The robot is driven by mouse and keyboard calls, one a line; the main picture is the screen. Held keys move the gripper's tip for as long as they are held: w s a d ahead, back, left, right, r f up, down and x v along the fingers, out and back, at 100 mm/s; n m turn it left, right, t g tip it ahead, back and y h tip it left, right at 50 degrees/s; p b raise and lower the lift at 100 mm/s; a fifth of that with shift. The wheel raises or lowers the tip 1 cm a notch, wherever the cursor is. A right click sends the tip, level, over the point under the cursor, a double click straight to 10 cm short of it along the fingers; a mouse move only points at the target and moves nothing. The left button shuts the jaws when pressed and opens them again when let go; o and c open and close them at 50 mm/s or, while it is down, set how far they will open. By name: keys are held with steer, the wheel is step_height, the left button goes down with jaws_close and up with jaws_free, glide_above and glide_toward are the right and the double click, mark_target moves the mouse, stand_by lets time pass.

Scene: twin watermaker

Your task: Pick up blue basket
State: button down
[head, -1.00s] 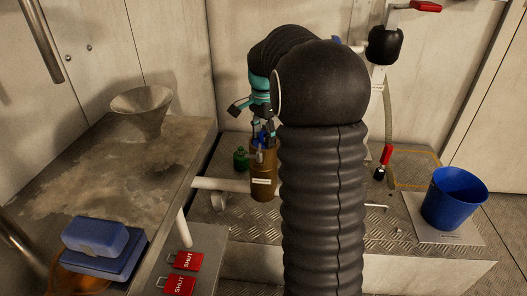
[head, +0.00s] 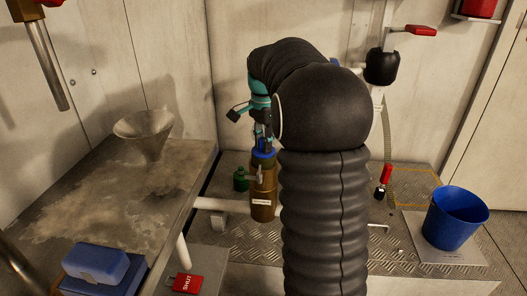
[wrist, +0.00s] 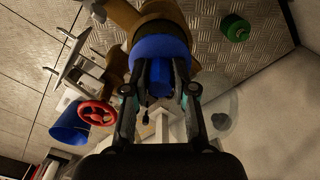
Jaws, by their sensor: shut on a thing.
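The blue basket (head: 264,154) shows as a blue rim and body at the mouth of a brown cylindrical housing (head: 263,196). In the wrist view the basket (wrist: 158,50) is a round blue ring with a narrower blue part between my fingers, over the brown housing (wrist: 166,20). My gripper (head: 263,136) is above it, pointing down, shut on the basket's narrow blue part. The wrist view shows my gripper (wrist: 160,78) with a finger on each side of it. The basket's lower part is hidden.
A larger blue bucket (head: 457,217) stands on a pale mat at the right. A green bottle (head: 241,179) is just left of the housing. A worktop with a funnel (head: 146,132) and blue box (head: 98,265) is at left. A red handwheel (wrist: 97,112) shows in the wrist view.

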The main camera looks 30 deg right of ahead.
step_height(320, 180, up, 13)
steer(key=p, duration=0.2)
steer(key=shift+r, duration=0.1)
